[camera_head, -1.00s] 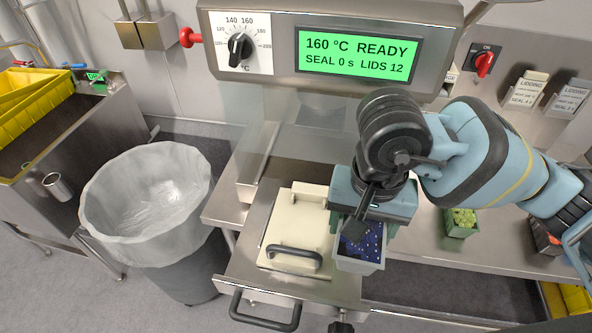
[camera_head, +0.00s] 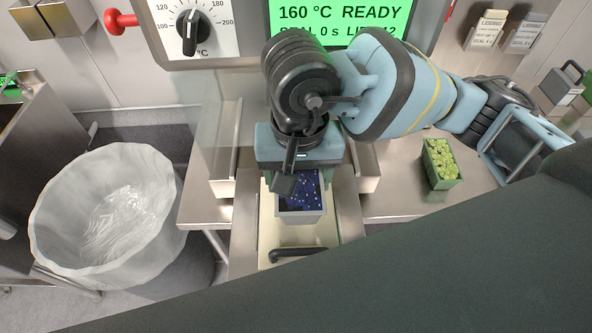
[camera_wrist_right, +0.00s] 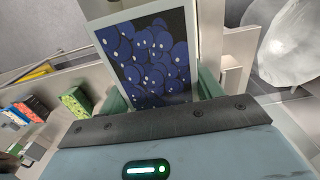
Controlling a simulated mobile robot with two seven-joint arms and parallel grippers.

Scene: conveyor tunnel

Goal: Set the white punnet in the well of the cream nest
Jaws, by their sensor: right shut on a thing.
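The white punnet (camera_head: 302,218), filled with dark blue berries, is in my right gripper (camera_head: 296,190). The right gripper is shut on it, with a green finger at each side. In the right wrist view the punnet (camera_wrist_right: 101,35) shows its pale rim and berries between the fingers. The cream nest (camera_head: 290,236) lies under and around the punnet in the head view, on the steel drawer. The punnet and gripper cover its well, so I cannot tell whether the punnet is above the well or in it. My left gripper is not in view.
The nest has a dark handle (camera_head: 296,254) at its near side. A green punnet of pale green fruit (camera_head: 440,165) stands on the steel counter to the right. A lined bin (camera_head: 105,215) stands at the left. A large dark shape hides the lower right.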

